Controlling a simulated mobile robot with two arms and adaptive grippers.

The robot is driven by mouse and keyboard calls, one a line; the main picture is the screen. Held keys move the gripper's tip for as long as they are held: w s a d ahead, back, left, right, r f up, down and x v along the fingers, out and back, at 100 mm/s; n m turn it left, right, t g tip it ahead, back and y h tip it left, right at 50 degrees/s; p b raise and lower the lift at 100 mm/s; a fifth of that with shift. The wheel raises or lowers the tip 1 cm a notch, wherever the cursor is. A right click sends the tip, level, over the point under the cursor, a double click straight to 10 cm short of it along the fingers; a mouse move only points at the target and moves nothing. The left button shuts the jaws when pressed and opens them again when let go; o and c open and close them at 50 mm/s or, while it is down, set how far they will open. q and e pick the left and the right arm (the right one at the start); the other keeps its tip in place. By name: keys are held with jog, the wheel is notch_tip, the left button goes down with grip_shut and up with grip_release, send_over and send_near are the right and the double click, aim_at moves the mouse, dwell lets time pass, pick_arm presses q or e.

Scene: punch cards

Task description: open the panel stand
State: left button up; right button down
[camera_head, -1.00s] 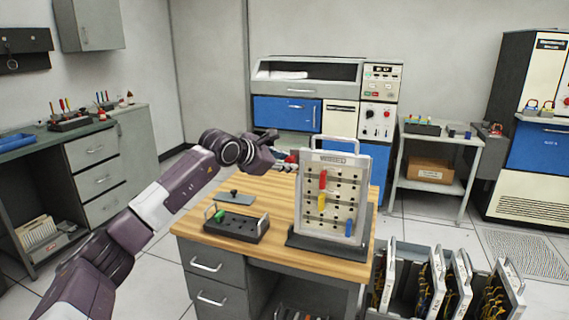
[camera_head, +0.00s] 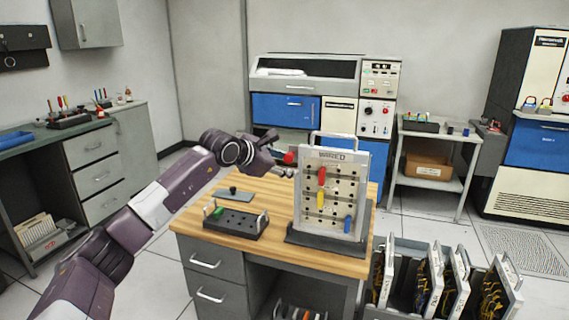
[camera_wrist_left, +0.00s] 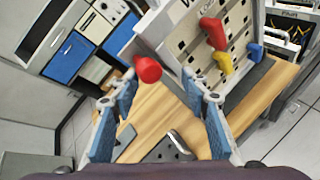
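The panel stand is a light grey panel (camera_head: 311,219) marked "WIRED", upright on a dark base (camera_head: 300,240) on the wooden desk. It has a top handle and red, yellow and blue plugs on its face. A red knob (camera_head: 289,158) is at its left edge. It also shows in the left wrist view (camera_wrist_left: 148,69). My left gripper (camera_head: 283,171) is just left of the panel, close to the knob. In the left wrist view its fingers (camera_wrist_left: 160,100) are apart with nothing between them, and the knob lies beyond the tips. My right gripper is not in view.
A dark block (camera_head: 236,225) with a green plug and a flat dark plate (camera_head: 234,195) lie on the desk, left of the panel. A crate with several wired panels (camera_head: 440,285) stands on the floor at the right. Bare desk top shows around the block.

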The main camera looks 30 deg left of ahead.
pick_arm(q)
jog(key=v, duration=1.2)
jog(key=shift+a, duration=0.1)
